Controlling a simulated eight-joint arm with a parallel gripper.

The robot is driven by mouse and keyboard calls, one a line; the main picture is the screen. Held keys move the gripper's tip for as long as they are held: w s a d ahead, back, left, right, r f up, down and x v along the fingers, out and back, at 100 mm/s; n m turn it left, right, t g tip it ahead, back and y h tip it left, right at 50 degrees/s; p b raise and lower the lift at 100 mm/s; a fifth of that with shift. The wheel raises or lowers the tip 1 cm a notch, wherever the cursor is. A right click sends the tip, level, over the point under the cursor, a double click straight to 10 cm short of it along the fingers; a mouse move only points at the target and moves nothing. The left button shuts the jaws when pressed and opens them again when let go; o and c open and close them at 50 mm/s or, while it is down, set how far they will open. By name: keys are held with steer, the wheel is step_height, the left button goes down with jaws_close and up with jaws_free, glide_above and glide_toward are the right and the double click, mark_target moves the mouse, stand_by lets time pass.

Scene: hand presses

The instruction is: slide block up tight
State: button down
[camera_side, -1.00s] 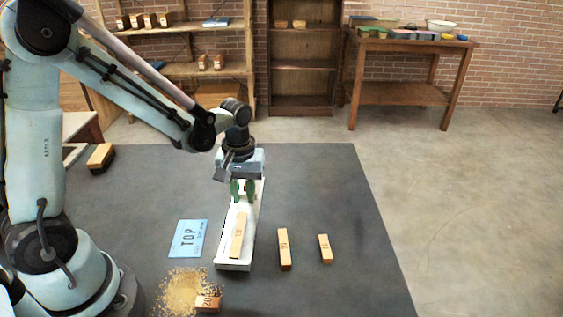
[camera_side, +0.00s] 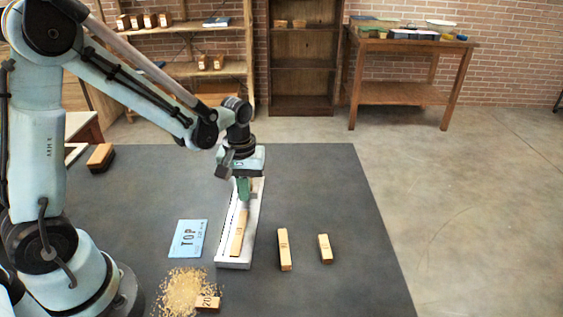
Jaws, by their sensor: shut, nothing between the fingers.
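A long wooden block (camera_side: 239,233) lies lengthwise in a narrow white tray (camera_side: 233,265), toward the tray's near end. My gripper (camera_side: 243,197) is shut and empty, pointing down into the tray at the block's far end. Its green fingertips hide the tray behind them, and I cannot tell whether they touch the block.
Two loose wooden blocks, one longer (camera_side: 285,250) and one shorter (camera_side: 325,249), lie right of the tray. A blue "TOP" card (camera_side: 188,239) lies left. A block (camera_side: 207,303) lies by sawdust (camera_side: 183,291). A dark-based brush-like block (camera_side: 101,158) sits far left.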

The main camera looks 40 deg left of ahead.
steer(key=shift+w+a, duration=1.5)
steer(key=shift+w, duration=0.2)
steer(key=shift+w+a, duration=0.1)
steer(key=shift+w, duration=0.05)
steer(key=c, duration=0.9)
jaws_free()
steer(key=shift+r, duration=3.5)
